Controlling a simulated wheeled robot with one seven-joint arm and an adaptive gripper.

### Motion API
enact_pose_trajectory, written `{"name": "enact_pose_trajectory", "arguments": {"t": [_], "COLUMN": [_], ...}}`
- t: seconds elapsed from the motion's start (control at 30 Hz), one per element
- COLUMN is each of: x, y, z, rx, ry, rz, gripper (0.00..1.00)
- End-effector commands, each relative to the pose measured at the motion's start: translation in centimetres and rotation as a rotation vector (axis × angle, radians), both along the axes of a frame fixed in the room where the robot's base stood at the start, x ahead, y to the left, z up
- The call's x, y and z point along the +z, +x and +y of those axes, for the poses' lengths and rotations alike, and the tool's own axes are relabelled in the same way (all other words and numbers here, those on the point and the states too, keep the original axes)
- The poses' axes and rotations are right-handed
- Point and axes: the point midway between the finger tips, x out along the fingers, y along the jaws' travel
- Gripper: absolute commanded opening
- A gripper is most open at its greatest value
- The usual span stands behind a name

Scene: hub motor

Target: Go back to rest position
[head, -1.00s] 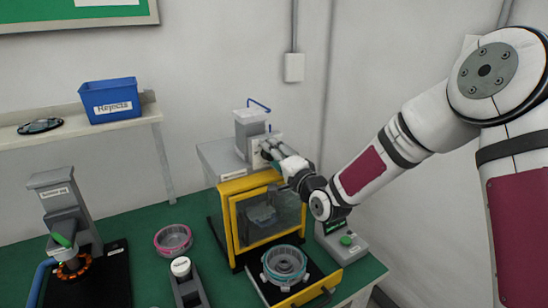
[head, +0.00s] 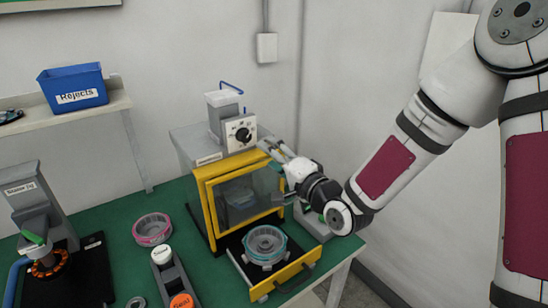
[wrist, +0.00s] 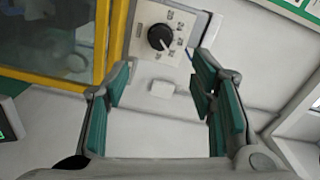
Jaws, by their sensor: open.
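My gripper (head: 272,148) is open and empty beside the upper right corner of the yellow-framed machine (head: 242,158). In the wrist view my gripper (wrist: 165,100) shows two green-padded fingers spread apart with nothing between them. A dial with a black knob (head: 242,134) is on the machine's top, left of the fingertips and apart from them. The dial (wrist: 161,37) also shows beyond the fingers in the wrist view.
A drawer (head: 287,280) is pulled out below the machine, holding a round grey-teal part (head: 265,245). A pink ring (head: 152,229) lies on the green table. A blue Rejects bin (head: 72,86) is on the shelf. Free wall space lies behind the arm.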

Motion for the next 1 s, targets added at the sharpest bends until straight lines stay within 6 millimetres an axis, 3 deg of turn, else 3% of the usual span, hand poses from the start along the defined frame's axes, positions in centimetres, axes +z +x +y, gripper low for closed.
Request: {"name": "enact_pose_trajectory", "arguments": {"t": [0.5,0.67,0.87,1.0], "x": [0.0,0.0,1.0,2.5], "y": [-0.5,-0.7,-2.4,-5.0], "z": [-0.4,-1.7,-6.0,-9.6], "rx": [-0.002,-0.024,-0.072,-0.100], "ry": [-0.038,-0.288,-0.697,-0.930], "rz": [0.001,0.016,0.074,0.142], "gripper": [0.51,0.51,0.51,0.51]}}
